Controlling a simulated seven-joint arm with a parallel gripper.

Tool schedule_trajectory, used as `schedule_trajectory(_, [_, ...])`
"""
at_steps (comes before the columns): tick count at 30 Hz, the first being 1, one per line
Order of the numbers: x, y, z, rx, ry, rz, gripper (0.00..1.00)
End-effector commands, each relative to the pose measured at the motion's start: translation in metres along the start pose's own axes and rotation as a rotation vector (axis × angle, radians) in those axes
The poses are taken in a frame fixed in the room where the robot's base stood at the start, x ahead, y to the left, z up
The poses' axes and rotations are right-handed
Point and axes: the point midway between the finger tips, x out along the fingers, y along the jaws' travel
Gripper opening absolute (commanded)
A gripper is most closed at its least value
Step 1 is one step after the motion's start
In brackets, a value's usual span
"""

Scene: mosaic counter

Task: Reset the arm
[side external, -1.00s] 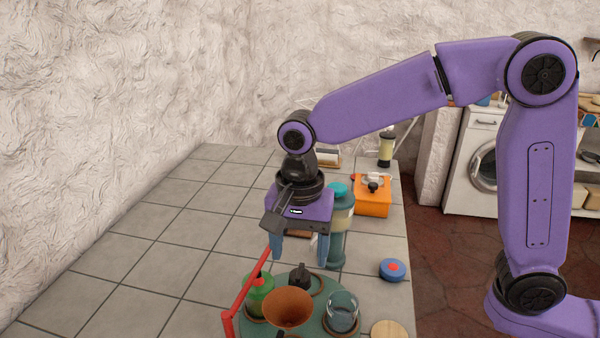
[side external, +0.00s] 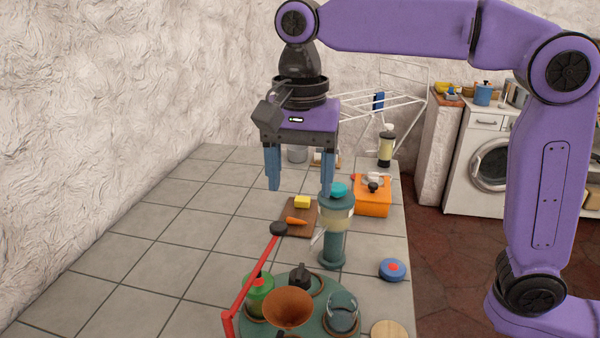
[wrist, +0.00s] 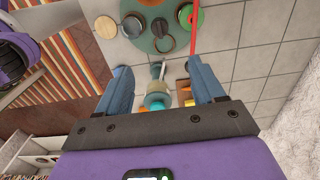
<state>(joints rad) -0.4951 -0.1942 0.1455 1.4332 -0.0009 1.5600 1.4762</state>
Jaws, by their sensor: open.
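My purple arm holds my gripper (side external: 299,186) high above the tiled counter (side external: 165,240), pointing down. Its two blue fingers are wide apart with nothing between them. In the wrist view the fingers (wrist: 164,88) are also spread, with the counter well below. A teal-lidded grinder-like container (side external: 336,240) stands on the counter, below and a little right of the gripper in the side view.
A green round tray (side external: 312,312) holds a brown bowl (side external: 288,307), a glass jar (side external: 342,310) and a green bottle (side external: 259,291). A cutting board (side external: 293,228), orange box (side external: 372,198) and blue disc (side external: 392,269) lie nearby. The left counter is clear.

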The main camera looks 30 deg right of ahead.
Motion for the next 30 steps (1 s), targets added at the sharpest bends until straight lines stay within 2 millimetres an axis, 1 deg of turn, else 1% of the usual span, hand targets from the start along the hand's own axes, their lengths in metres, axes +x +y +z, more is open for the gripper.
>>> schedule_trajectory(15, [0.000,0.000,0.000,-0.003,0.001,-0.002,0.68])
schedule_trajectory(19, [0.004,0.005,-0.001,-0.052,0.001,-0.002,0.68])
schedule_trajectory(23, [0.014,0.018,-0.004,-0.183,0.000,-0.003,0.68])
schedule_trajectory(30, [0.040,0.058,-0.009,-0.510,0.001,-0.007,0.68])
